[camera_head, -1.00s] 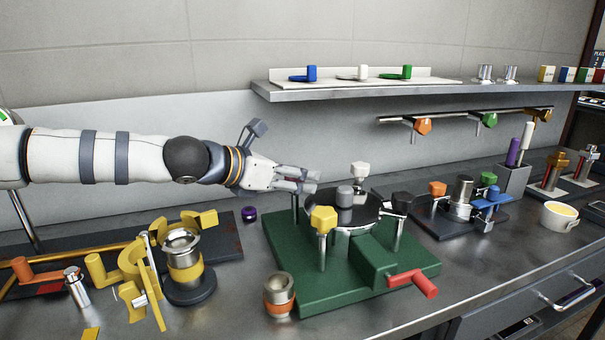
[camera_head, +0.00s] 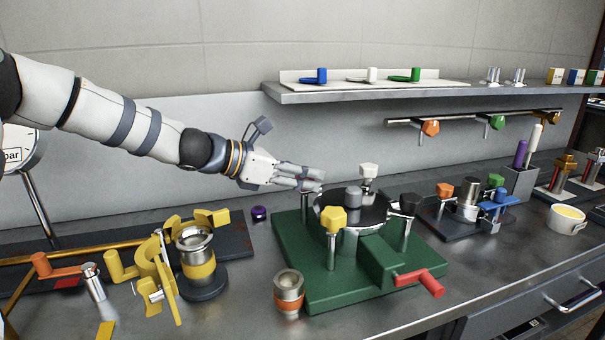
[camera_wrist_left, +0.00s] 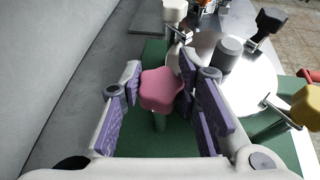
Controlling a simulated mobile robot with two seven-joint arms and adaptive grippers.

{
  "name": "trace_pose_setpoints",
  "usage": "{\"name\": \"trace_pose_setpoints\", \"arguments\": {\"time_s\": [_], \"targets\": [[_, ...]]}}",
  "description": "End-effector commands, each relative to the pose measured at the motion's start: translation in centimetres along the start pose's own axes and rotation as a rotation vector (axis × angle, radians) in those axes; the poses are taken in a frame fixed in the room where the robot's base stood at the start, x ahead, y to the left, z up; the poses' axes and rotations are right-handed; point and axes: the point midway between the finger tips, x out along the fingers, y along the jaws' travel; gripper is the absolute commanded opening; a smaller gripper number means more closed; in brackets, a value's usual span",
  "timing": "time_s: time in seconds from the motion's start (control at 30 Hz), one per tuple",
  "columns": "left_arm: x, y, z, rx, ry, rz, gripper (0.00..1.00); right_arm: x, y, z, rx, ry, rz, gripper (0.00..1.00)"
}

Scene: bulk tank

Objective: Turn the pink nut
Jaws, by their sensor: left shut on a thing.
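My right gripper is in neither current view.
Yellow (camera_head: 333,219), white (camera_head: 368,170) and black (camera_head: 410,203) knobs surround the lid. A red crank handle (camera_head: 422,281) sticks out at the front. A steel cup (camera_head: 288,290) stands front left; a yellow clamp (camera_head: 155,267) is farther left. A shelf (camera_head: 400,90) runs along the wall.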

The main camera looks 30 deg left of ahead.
Motion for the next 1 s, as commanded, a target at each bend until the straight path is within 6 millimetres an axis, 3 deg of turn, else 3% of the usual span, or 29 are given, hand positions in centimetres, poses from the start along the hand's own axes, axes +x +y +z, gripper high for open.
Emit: {"name": "trace_pose_setpoints", "arguments": {"time_s": [0.27,0.7,1.0], "targets": [[0.5,0.3,-0.7,0.097,0.009,-0.238,0.02,1.3,0.1,1.1,0.000,-0.045,0.002,0.40],[0.8,0.2,-1.1,0.240,0.008,-0.598,0.02,6.5,0.3,5.0,-0.001,-0.206,0.009,0.40],[0.5,0.0,-0.7,0.304,0.004,-0.746,0.02,8.8,0.4,6.5,-0.003,-0.265,0.012,0.40]]}}
